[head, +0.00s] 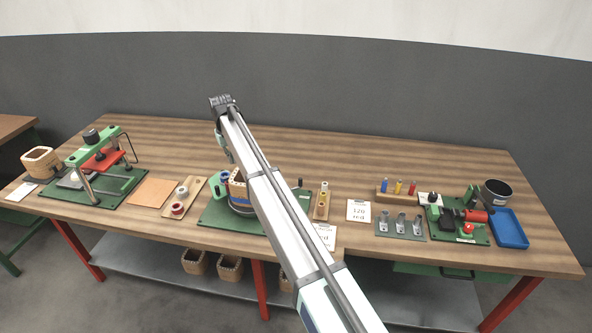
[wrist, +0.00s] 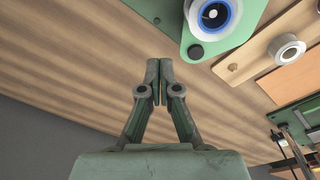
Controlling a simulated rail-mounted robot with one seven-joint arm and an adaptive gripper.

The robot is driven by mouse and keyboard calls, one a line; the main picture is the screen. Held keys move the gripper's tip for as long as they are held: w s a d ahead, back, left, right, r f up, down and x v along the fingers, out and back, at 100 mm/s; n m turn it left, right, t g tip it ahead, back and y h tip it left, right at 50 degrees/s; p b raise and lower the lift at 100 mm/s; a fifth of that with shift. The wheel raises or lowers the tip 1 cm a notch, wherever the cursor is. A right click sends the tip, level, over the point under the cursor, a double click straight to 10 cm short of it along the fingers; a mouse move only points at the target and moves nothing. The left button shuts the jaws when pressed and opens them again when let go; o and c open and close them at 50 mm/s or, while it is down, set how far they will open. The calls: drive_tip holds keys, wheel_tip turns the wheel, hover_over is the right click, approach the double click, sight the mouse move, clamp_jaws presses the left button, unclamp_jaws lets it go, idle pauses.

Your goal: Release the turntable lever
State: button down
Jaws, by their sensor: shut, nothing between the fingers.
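I cannot tell which part is the lever. My gripper (wrist: 160,66) is shut and empty over bare wood. In the head view my gripper (head: 221,103) is behind the plate, apart from it.
Right are a rack of coloured pieces (head: 398,188), a metal clip plate (head: 400,226), a green fixture (head: 460,222) and a blue tray (head: 509,228). The table's rear strip is clear.

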drive_tip(key=w+d+r+g, duration=0.1)
drive_tip(key=d+r, duration=0.2)
drive_tip(key=d, duration=0.7)
drive_tip(key=w+d+r+g+h, duration=0.1)
drive_tip(key=w+d+r+g, duration=0.1)
drive_tip(key=d, duration=0.9)
drive_tip(key=shift+w+r+m+g+p, duration=0.2)
drive_tip(key=shift+r+m+g+p, duration=0.1)
drive_tip(key=shift+r+m+p, duration=0.15)
drive_tip(key=s+d+f+p, duration=0.1)
drive_tip(key=f, duration=0.2)
drive_tip(key=s+f+p, duration=0.2)
drive_tip(key=f, duration=0.1)
drive_tip(key=s+d+f+p, duration=0.1)
drive_tip(key=s+f, duration=0.1)
drive_tip(key=f, duration=0.1)
drive_tip(key=shift+d+f, duration=0.2)
drive_tip(key=shift+d, duration=0.1)
drive_tip(key=shift+s+d+f+p, duration=0.1)
drive_tip(key=shift+s+d+p, duration=0.2)
drive_tip(key=shift+p, duration=0.15)
